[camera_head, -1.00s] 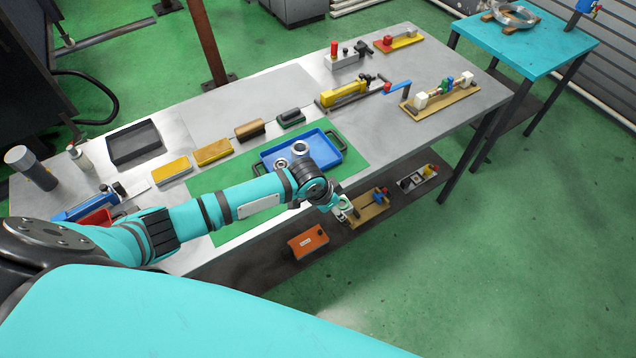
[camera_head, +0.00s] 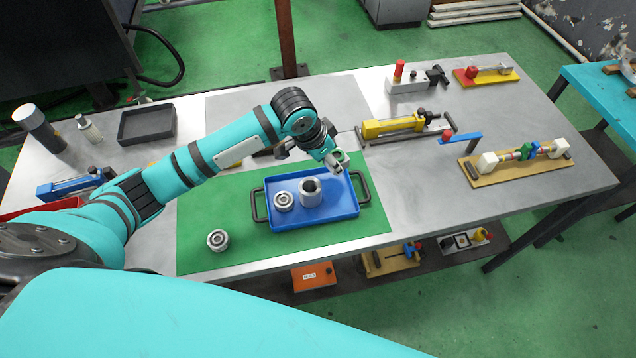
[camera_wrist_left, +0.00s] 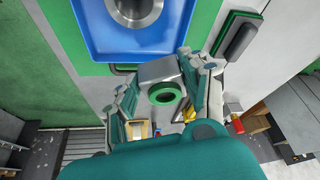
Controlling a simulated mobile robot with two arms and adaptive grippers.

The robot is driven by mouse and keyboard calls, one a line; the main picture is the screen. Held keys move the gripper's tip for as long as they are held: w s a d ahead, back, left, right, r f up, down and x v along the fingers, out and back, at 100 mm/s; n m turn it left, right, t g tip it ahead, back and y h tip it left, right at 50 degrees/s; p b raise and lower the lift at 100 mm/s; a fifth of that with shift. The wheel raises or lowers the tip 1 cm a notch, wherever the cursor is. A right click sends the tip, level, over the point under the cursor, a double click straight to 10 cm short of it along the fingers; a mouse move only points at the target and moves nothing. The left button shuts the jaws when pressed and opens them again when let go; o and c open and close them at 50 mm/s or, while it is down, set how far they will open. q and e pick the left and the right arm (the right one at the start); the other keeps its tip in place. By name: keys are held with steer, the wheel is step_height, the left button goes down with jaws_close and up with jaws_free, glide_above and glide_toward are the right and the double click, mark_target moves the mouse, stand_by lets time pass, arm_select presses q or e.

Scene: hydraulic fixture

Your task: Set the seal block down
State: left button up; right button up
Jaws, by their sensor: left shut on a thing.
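My left gripper (camera_head: 335,162) is shut on the seal block (camera_wrist_left: 160,72), a grey block with a green ring around a dark bore. The wrist view shows the block between both fingers (camera_wrist_left: 164,92). In the head view the gripper appears over the back right part of the blue tray (camera_head: 340,209), and the block (camera_head: 339,155) is partly hidden by the fingers. Its height above the tray is unclear. A steel cylinder (camera_head: 312,192) and a steel ring (camera_head: 284,201) sit in the tray. My right gripper is not in view.
The tray lies on a green mat (camera_head: 215,204), with another steel ring (camera_head: 218,240) at the front left. A yellow clamp fixture (camera_head: 393,127) and a wooden board fixture (camera_head: 515,163) stand to the right. Bare steel table (camera_head: 420,200) lies right of the mat.

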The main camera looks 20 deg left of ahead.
mark_target(331, 186)
arm_select(q)
steer(key=f, duration=0.3)
steer(key=shift+s+a+f+p, duration=0.1)
steer(key=shift+s+f+p, duration=0.2)
steer(key=shift+f+p, duration=0.1)
step_height(331, 186, down, 3)
steer(key=shift+w+f+p, duration=0.1)
steer(key=shift+f+p, duration=0.1)
steer(key=shift+p, duration=0.1)
steer(key=shift+f, duration=0.4)
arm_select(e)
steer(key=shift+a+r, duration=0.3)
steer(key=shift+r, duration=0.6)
arm_select(q)
steer(key=o, duration=1)
steer(key=shift+f, duration=0.15)
steer(key=shift+c, duration=0.2)
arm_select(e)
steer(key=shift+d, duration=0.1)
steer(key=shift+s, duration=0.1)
